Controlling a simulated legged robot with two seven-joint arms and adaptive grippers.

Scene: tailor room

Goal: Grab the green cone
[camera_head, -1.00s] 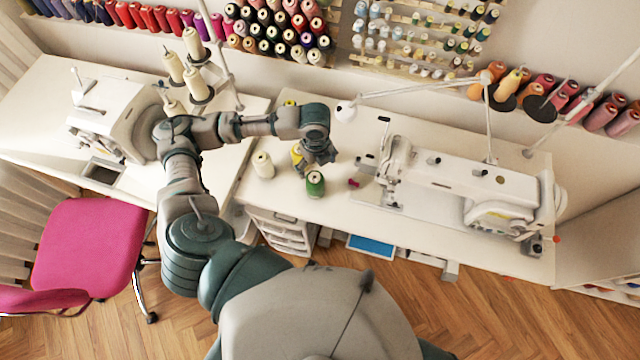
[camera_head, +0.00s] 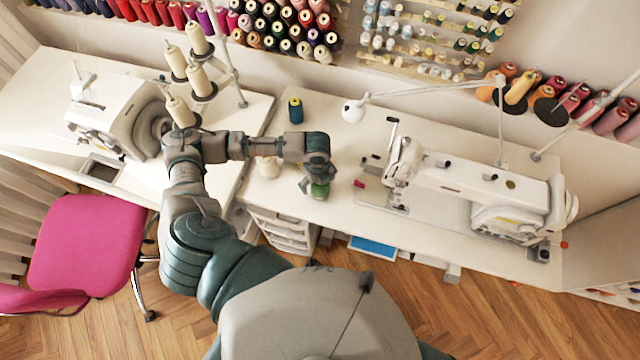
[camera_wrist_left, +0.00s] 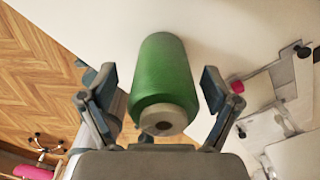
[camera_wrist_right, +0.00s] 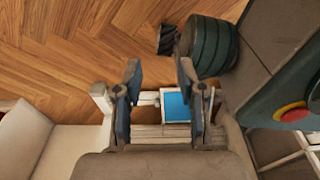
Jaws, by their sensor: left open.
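The green cone (camera_head: 319,190) is on the table near its front edge, partly hidden by my left gripper (camera_head: 314,184) in the head view. In the left wrist view the green cone (camera_wrist_left: 163,75) lies between the two spread fingers of my left gripper (camera_wrist_left: 158,88), with a visible gap on each side. The left gripper is open. My right gripper (camera_wrist_right: 158,75) shows only in its own wrist view, with its fingers apart and nothing between them, over the floor side.
A white cone (camera_head: 268,168) stands left of the green cone, partly behind my arm. A small red item (camera_head: 359,183) and a white sewing machine (camera_head: 450,185) are to the right. A pink chair (camera_head: 85,245) is at left.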

